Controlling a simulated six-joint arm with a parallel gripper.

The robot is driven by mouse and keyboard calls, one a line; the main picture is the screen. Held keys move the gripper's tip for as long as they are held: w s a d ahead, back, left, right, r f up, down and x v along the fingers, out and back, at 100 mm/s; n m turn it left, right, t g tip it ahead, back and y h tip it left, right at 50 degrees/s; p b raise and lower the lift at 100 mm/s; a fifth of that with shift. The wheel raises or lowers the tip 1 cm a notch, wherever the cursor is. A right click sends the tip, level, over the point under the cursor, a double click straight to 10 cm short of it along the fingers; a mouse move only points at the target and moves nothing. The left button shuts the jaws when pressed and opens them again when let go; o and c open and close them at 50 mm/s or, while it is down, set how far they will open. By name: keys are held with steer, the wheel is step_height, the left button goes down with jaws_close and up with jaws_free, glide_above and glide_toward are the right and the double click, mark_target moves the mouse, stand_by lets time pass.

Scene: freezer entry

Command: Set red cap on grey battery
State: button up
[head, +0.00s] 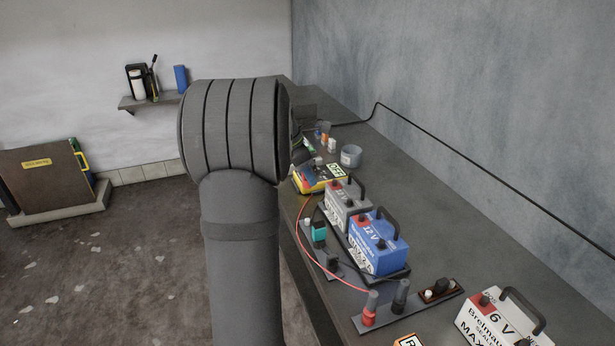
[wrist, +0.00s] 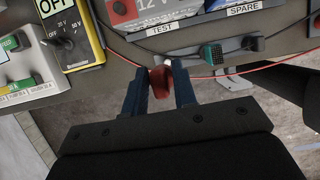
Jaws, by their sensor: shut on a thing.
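In the wrist view my gripper (wrist: 160,82) is shut on a small red piece, which looks like the red cap (wrist: 160,80). The gripper is over the bench's front edge, in front of the tray with the TEST label. The grey battery (wrist: 150,10) is at the top of the wrist view, cut off by the frame, with a red patch at its left corner. In the head view the grey battery (head: 344,207) stands upright between the yellow meter and the blue battery. My arm hides my gripper and the cap in the head view.
A blue 12 V battery (head: 378,243) stands beside the grey one. A yellow meter (wrist: 72,32) is to the left in the wrist view. A red wire (wrist: 250,72) runs along the bench front near my gripper. A teal connector (wrist: 213,53) sits to the right.

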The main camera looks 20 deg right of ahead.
steer(key=w+d+n, duration=0.1)
steer(key=d+n, duration=0.1)
steer(key=d, duration=0.1)
steer(key=w+d+r+n+t, duration=0.1)
steer(key=w+d+n, duration=0.1)
steer(key=d, duration=0.2)
steer(key=w+d+n+t, duration=0.1)
steer(key=d+n, duration=0.1)
steer(key=d, duration=0.1)
steer(key=shift+w+d+r, duration=0.25)
steer(key=shift+r, duration=0.1)
steer(key=shift+f, duration=0.15)
steer(key=shift+f, duration=1.85)
steer(key=shift+f, duration=1.45)
steer(key=o, duration=1)
steer(key=shift+o, duration=0.2)
steer(key=shift+r, duration=0.1)
steer(key=v, duration=1.7)
steer(key=shift+s+d+r, duration=0.2)
steer(key=shift+r, duration=0.05)
